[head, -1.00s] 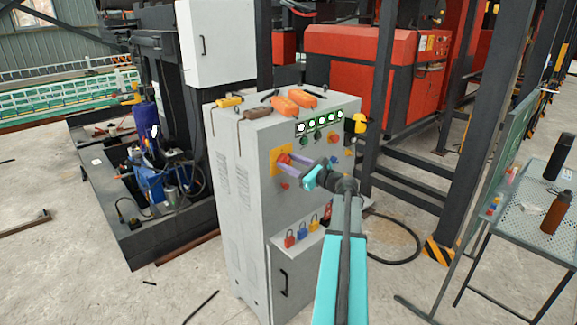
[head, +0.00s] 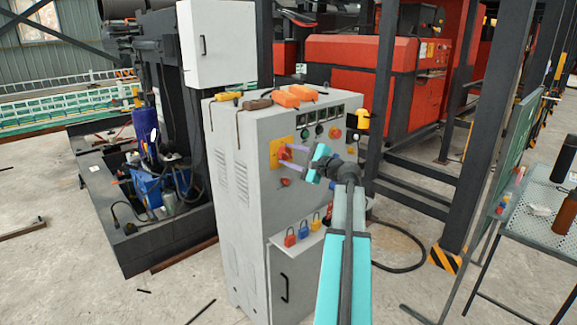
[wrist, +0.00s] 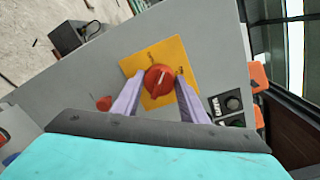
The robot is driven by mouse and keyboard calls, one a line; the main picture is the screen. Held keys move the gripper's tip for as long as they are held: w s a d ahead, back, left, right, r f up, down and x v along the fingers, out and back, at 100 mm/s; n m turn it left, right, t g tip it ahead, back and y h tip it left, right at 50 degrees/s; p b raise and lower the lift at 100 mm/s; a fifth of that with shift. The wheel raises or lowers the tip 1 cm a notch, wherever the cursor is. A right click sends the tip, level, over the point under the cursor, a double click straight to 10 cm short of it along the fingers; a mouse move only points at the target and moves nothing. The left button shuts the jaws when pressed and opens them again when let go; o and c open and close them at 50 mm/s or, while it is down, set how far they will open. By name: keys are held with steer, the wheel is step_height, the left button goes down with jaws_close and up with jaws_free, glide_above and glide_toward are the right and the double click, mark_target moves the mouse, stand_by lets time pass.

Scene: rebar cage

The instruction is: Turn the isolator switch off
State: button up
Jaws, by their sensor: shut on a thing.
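The isolator switch is a red rotary knob (wrist: 159,80) on a yellow plate (wrist: 183,108), on the front of the grey cabinet (head: 243,190). In the head view the knob (head: 284,153) is partly hidden by my fingers. My gripper (head: 288,154) reaches the cabinet front from the right, its two purple fingers on either side of the knob and shut on it. In the wrist view a pale line on the knob points up and slightly right, between small dark marks on the plate. The marks are too small to read.
A red button (head: 285,182) sits below the plate. Orange and yellow tools (head: 293,94) lie on top. A dark steel post (head: 384,85) stands right of the cabinet.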

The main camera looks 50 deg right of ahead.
steer(key=n+b, duration=0.2)
steer(key=b, duration=0.1)
steer(key=n+b, duration=0.3)
steer(key=shift+w+a+f+n+h+b, duration=0.1)
steer(key=shift+w+a+n+h+b, duration=0.1)
steer(key=shift+n+h+b, duration=0.1)
steer(key=shift+n+b, duration=1.2)
steer(key=shift+r, duration=0.25)
steer(key=o, duration=1)
steer(key=shift+f, duration=0.1)
steer(key=shift+o, duration=0.2)
steer(key=shift+f, duration=0.1)
steer(key=shift+s, duration=0.1)
